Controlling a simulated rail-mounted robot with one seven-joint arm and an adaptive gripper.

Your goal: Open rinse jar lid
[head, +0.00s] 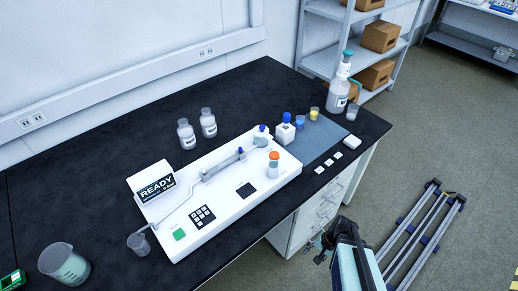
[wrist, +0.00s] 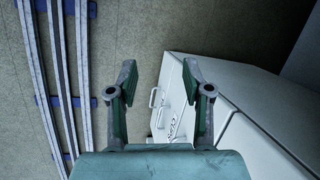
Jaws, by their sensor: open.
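No readable label marks the rinse jar. A white square jar with a blue cap (head: 285,130) stands on a blue-grey mat at the right part of the bench. A clear jar with an orange lid (head: 273,165) stands upright on the white instrument. Both look closed. My gripper (head: 321,246) is off the front edge of the bench, apart from both jars. In the wrist view, my gripper (wrist: 160,78) has its fingers spread with nothing between them, facing the floor and the white drawer cabinet.
The black bench (head: 90,165) carries the white instrument (head: 230,205) with a READY screen (head: 156,188). Two labelled bottles (head: 197,129) stand behind it. Rails (head: 425,235) lie on the floor beside drawers (head: 315,215).

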